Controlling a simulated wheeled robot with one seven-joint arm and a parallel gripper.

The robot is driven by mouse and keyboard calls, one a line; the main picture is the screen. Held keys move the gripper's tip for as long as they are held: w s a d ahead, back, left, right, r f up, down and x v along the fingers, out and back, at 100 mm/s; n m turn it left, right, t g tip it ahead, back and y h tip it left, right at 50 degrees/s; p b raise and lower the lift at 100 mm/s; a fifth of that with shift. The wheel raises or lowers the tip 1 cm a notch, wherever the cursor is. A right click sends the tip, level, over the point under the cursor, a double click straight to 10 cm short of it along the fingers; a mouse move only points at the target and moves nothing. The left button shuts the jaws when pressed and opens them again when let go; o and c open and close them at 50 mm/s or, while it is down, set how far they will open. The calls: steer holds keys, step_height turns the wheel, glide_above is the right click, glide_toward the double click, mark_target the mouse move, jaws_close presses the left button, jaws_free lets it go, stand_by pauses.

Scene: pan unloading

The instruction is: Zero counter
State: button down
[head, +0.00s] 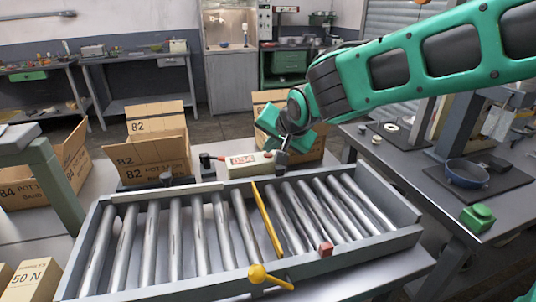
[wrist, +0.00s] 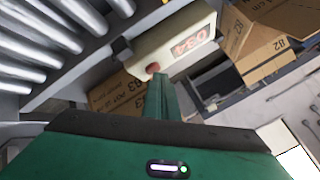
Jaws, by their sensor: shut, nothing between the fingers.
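The counter (head: 236,166) is a cream box with lit red digits, which look like 034, mounted at the conveyor's back edge. In the wrist view the counter (wrist: 178,40) shows its digits and a round red button (wrist: 153,67) at its near end. My gripper (head: 281,158) is shut and empty, pointing down at the counter's right end. In the wrist view my gripper's fingertips (wrist: 158,80) appear right at the button. I cannot tell whether they touch it.
A bench with a blue pan (head: 466,174) is at right.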

stand_by(0.6)
steer(key=shift+r, duration=0.75)
step_height(320, 180, up, 5)
stand_by(0.5)
stand_by(0.5)
